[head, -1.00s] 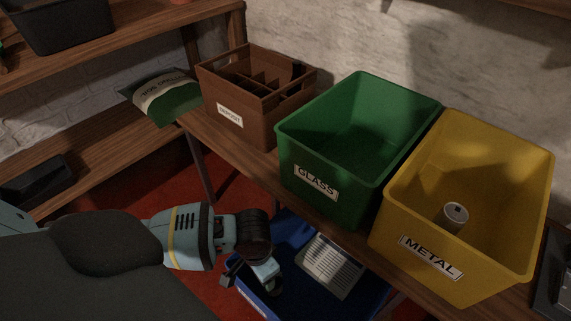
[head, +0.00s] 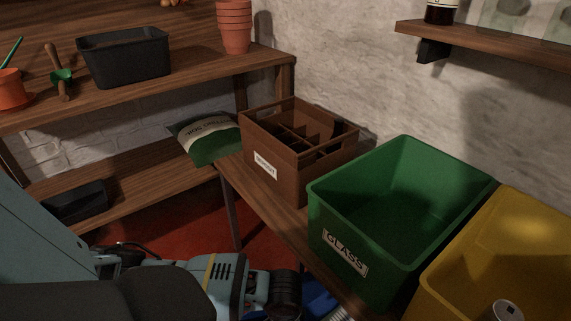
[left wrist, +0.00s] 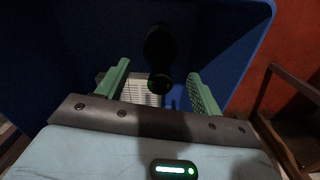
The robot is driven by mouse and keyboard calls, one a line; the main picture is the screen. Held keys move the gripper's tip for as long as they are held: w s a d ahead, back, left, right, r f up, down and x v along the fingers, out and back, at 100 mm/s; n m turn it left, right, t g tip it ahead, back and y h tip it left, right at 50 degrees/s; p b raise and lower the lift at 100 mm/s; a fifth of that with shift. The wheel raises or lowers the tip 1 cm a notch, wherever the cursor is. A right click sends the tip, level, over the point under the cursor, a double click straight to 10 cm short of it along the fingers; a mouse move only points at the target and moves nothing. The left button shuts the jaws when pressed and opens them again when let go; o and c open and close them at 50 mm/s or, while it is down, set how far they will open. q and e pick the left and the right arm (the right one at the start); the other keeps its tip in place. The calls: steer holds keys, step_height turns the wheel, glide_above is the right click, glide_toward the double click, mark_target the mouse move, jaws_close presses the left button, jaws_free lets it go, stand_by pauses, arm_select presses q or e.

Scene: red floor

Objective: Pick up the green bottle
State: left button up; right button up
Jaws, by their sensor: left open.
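A dark bottle (left wrist: 160,48), nearly black in the shadow, shows in the left wrist view with its neck toward the camera; its green colour cannot be made out. It appears inside the blue bin (left wrist: 225,55). My left gripper (left wrist: 158,72) is open, its two green fingers on either side of the bottle's neck end in the picture. I cannot tell whether they touch it. In the head view my left arm reaches the bottom edge, and its fingers are out of sight. My right gripper is not in view.
In the head view, a brown divided crate (head: 273,175), a green GLASS bin (head: 330,225) and a yellow METAL bin (head: 460,275) with a can (head: 507,310) line the wooden bench. A little of the blue bin (head: 318,297) shows below. Another dark bottle (head: 440,12) stands on the wall shelf.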

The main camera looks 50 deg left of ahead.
arm_select(q)
step_height(320, 180, down, 5)
steer(key=b, duration=0.3)
steer(key=shift+w, duration=0.1)
steer(key=shift+r, duration=0.1)
steer(key=shift+c, duration=0.5)
steer(key=c, duration=0.7)
jaws_close()
